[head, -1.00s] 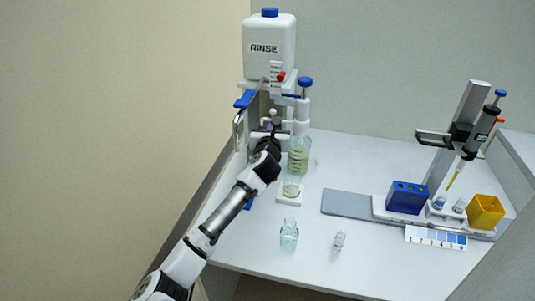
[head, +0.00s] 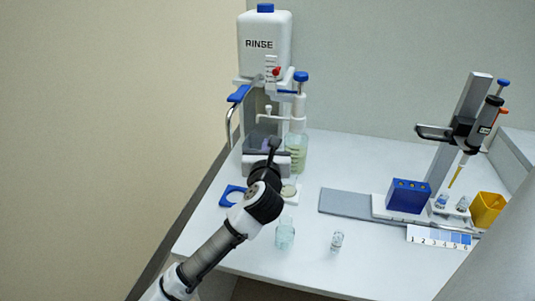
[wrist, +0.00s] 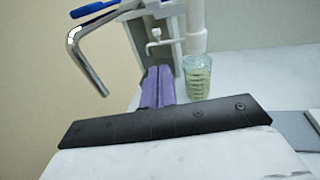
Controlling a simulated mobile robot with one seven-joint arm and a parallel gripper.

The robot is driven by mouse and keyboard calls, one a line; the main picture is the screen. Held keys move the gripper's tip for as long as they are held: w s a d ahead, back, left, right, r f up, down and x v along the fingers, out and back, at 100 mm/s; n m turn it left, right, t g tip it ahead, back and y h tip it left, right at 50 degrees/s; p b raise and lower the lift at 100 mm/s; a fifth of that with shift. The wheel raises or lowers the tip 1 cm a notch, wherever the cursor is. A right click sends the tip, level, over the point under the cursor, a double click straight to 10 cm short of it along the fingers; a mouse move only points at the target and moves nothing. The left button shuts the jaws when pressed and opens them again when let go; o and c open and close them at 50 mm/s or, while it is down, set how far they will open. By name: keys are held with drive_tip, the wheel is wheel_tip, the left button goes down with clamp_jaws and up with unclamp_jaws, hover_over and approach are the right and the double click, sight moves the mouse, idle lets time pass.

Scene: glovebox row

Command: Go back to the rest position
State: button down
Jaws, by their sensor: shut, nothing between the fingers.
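My arm (head: 230,225) reaches up from the bottom of the head view to the rinse stand. My gripper (wrist: 158,72) shows in the wrist view as two purple fingers side by side, shut and empty. In the head view my gripper (head: 266,145) is mostly hidden behind my wrist, in front of the stand's lower part. Whether it touches the stand cannot be told.
The white RINSE bottle (head: 265,45) tops the stand, with a blue-ended lever (head: 238,95) at its left. A greenish graduated vessel (head: 297,155) is close right of my gripper. Glass vials (head: 285,235) (head: 337,241) stand in front. A pipette stand (head: 465,130) is right.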

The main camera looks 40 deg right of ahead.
drive_tip(key=shift+s+a, duration=0.4)
drive_tip(key=shift+s, duration=0.1)
